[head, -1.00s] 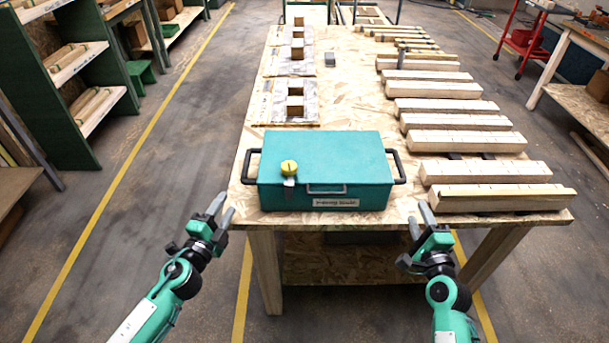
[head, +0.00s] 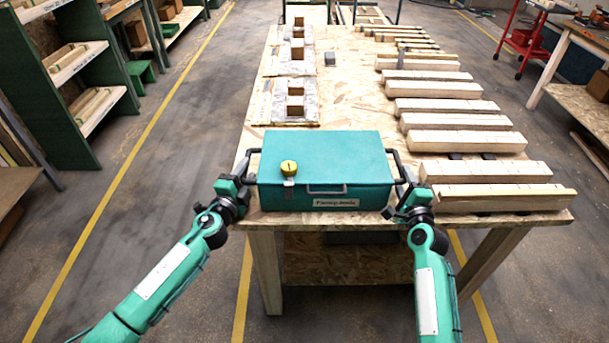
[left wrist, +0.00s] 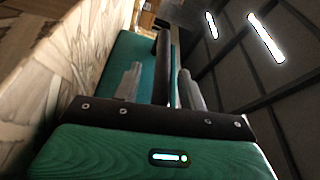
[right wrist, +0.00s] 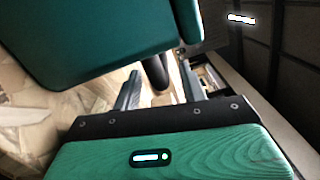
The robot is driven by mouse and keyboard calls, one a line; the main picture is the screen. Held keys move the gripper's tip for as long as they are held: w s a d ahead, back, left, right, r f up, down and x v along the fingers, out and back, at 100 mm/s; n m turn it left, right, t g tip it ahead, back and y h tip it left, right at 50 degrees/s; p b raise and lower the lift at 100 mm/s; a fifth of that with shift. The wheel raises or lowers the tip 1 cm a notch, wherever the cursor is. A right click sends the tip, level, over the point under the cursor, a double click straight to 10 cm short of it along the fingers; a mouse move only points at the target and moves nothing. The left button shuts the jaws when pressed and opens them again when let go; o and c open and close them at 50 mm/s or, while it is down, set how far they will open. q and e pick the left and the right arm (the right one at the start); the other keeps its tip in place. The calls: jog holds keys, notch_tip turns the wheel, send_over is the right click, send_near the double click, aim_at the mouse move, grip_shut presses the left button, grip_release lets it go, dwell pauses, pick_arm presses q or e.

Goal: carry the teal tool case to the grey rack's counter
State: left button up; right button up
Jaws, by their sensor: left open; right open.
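The teal tool case (head: 325,170) lies flat and closed at the near end of the wooden table (head: 350,80). My left gripper (head: 243,182) is at the left handle, jaws open; in the left wrist view the dark handle (left wrist: 162,65) stands between the fingers. My right gripper (head: 408,192) is at the right handle, jaws open; in the right wrist view the handle (right wrist: 155,72) shows between the fingers. I cannot tell whether the fingers touch the handles.
Several timber beams (head: 460,143) lie along the table's right side, close to the case. Pallet-like boards with blocks (head: 290,100) lie behind it. Green shelving (head: 70,80) stands at the left, a red trolley (head: 525,40) at the right. The left floor aisle is clear.

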pick_arm(q)
jog(key=shift+w+d, duration=0.2)
jog(key=shift+w, duration=0.35)
pick_arm(e)
jog(key=shift+w+a, duration=0.1)
jog(key=shift+w, duration=0.45)
pick_arm(q)
grip_shut()
pick_arm(e)
grip_shut()
pick_arm(q)
jog(key=shift+r, duration=0.15)
pick_arm(e)
jog(key=shift+r, duration=0.2)
